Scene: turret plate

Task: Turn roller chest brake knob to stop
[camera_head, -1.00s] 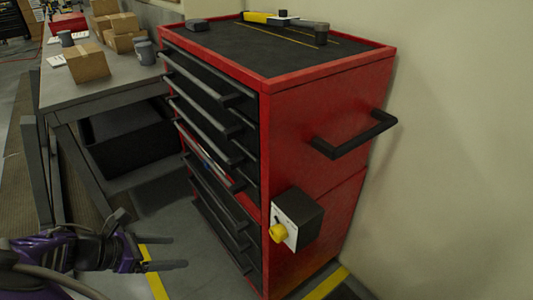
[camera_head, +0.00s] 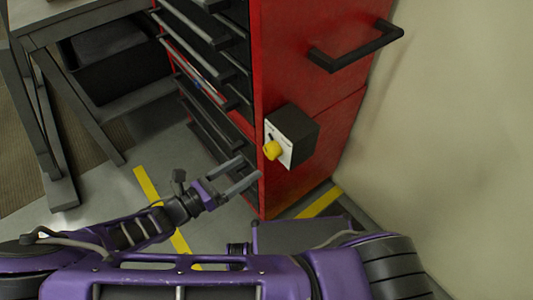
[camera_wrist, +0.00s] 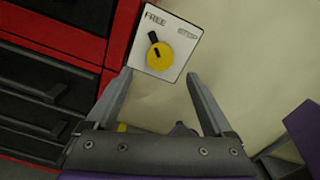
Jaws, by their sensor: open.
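The red roller chest (camera_head: 300,75) stands against the wall, with a black brake box (camera_head: 304,130) on its side. The box has a white face plate with a yellow knob (camera_head: 272,150). In the wrist view the knob (camera_wrist: 160,56) shows on the white plate (camera_wrist: 181,42), between and beyond my fingertips. The plate reads FREE at upper left and a fainter word, seemingly STOP, at upper right. The knob's black pointer (camera_wrist: 153,37) points toward FREE. My gripper (camera_head: 249,174) is open and empty, just below and left of the knob, apart from it. It also shows in the wrist view (camera_wrist: 158,82).
A black side handle (camera_head: 355,48) juts out above the brake box. Black drawer pulls (camera_head: 205,70) line the chest's front at left. A workbench (camera_head: 50,100) stands at far left. The pale wall (camera_head: 450,110) is close on the right.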

